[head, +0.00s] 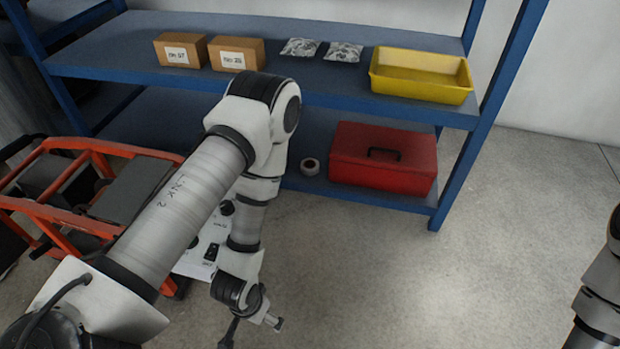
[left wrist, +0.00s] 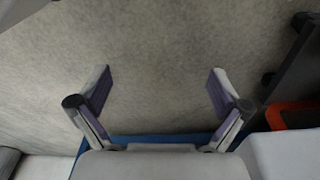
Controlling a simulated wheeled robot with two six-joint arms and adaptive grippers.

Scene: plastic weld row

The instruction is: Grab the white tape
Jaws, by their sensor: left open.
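The tape does not show in the left wrist view. Part of my right arm shows at the right edge of the head view, but its gripper is out of frame.
The blue shelf (head: 330,92) holds two cardboard boxes (head: 236,54), two silvery packets and a yellow bin (head: 420,76) on top. The red toolbox (head: 384,157) stands below. An orange-framed machine (head: 95,145) stands at left. Floor (head: 500,260) at right is clear.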

